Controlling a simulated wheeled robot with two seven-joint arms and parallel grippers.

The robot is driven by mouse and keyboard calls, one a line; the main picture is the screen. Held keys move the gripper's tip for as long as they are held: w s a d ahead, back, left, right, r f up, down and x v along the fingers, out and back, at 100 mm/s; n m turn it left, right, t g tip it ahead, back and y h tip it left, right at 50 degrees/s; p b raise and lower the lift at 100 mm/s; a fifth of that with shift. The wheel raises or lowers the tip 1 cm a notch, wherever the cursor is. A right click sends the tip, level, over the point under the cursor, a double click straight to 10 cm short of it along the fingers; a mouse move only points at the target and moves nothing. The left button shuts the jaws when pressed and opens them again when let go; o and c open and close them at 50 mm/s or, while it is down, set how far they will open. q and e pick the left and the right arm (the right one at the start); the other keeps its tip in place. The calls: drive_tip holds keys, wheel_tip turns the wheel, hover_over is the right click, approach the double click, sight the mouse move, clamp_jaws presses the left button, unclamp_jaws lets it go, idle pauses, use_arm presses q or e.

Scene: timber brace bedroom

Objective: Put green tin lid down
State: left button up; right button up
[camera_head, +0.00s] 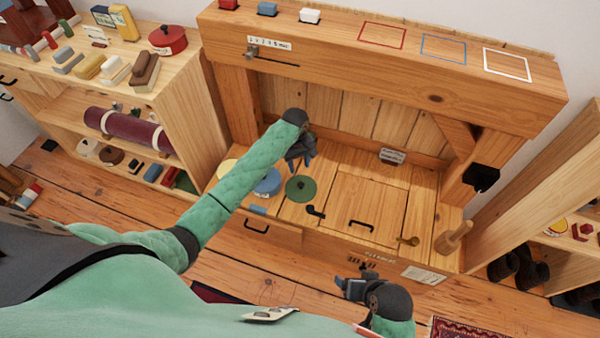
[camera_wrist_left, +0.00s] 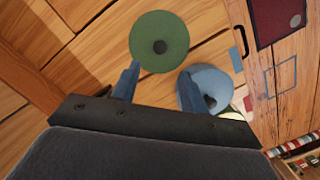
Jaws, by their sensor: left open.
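The green tin lid (camera_head: 301,188) is a flat round disc with a dark knob, lying on the wooden bench top. In the left wrist view the green lid (camera_wrist_left: 159,42) lies just beyond my fingertips, apart from them. My left gripper (camera_head: 300,155) is open and empty above the bench, behind the lid in the head view; its two blue-grey fingers (camera_wrist_left: 158,80) are spread. A blue lid (camera_head: 268,183) lies left of the green one and is partly behind a finger in the wrist view (camera_wrist_left: 210,84). My right gripper (camera_head: 350,285) is in front of the bench, its jaws unclear.
A pale yellow lid (camera_head: 227,168) is partly hidden by my left arm. A black handle (camera_head: 361,225), a small black hook (camera_head: 316,211) and a wooden peg (camera_head: 453,238) are on the bench. A thick beam (camera_head: 400,60) overhangs the back.

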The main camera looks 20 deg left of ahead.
use_arm(q)
drive_tip(key=s+d+f+m+t+h, duration=0.1)
drive_tip(key=s+d+m, duration=0.3)
drive_tip(key=s, duration=0.5)
drive_tip(key=s+d+f+m+t+h, duration=0.1)
drive_tip(key=s+d+f+m, duration=0.1)
drive_tip(key=s+d, duration=0.55)
drive_tip(key=s+d+r+m+t, duration=0.1)
drive_tip(key=s+r, duration=0.3)
drive_tip(key=s, duration=0.5)
drive_tip(key=s+d+r+m+t, duration=0.2)
drive_tip(key=s+r+m+t, duration=0.1)
drive_tip(key=s, duration=0.7)
drive_tip(key=shift+s+r+m+h, duration=0.15)
drive_tip(key=shift+r+m+h, duration=0.3)
drive_tip(key=shift+m, duration=0.25)
